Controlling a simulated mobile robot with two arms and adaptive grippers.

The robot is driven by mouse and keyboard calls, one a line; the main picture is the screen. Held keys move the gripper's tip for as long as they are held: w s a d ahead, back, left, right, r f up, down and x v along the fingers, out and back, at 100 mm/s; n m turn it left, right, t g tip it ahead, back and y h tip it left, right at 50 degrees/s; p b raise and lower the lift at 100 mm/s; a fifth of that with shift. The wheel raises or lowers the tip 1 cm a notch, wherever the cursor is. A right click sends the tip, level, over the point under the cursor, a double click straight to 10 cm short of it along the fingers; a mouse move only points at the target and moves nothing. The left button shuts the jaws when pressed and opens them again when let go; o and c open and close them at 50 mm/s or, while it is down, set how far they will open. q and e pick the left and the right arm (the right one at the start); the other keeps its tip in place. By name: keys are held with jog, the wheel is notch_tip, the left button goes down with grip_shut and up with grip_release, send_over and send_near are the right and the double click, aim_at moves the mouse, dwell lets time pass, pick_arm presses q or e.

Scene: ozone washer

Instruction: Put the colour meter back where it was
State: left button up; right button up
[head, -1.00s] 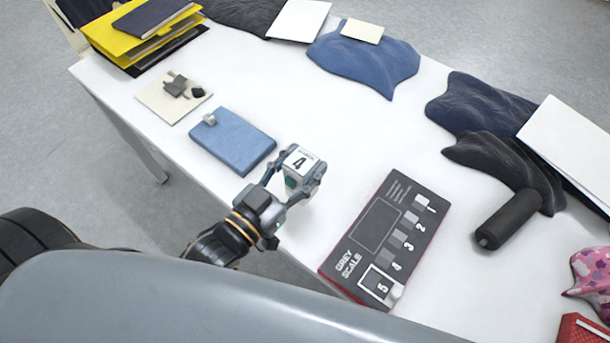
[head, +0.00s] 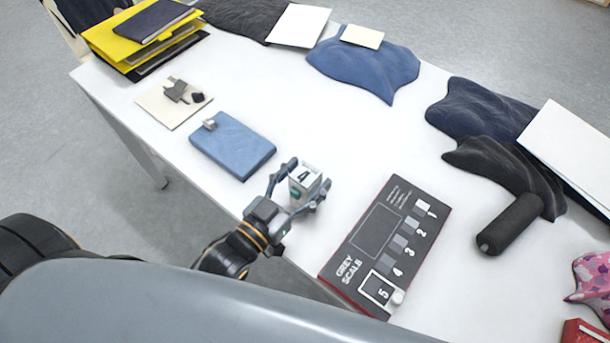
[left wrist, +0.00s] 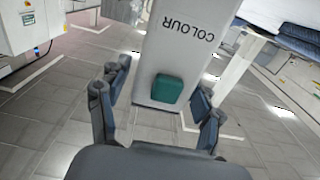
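The colour meter (head: 306,182) is a small white box with a 4 on its top face and a green button on its side. It appears upright at the table's near edge, between the blue pad and the grey scale board. My left gripper (head: 307,177) is around it, its fingers spread. In the left wrist view the meter (left wrist: 172,45) shows the word COLOUR upside down, with gaps between it and the fingers (left wrist: 160,92). Its base is partly hidden, so I cannot tell for sure that it rests on the table. My right gripper is not in view.
The grey scale board (head: 345,262) lies to the right, with a small white piece (head: 398,297) on its near corner. A blue pad (head: 232,145) lies to the left. A black roller (head: 510,222) and dark cloths (head: 480,105) lie further right. The white table's middle (head: 350,130) is clear.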

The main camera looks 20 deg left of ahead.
pick_arm(q)
jog(key=shift+r, duration=0.15)
jog(key=b+v, duration=0.1)
jog(key=v, duration=1.1)
dwell(0.5)
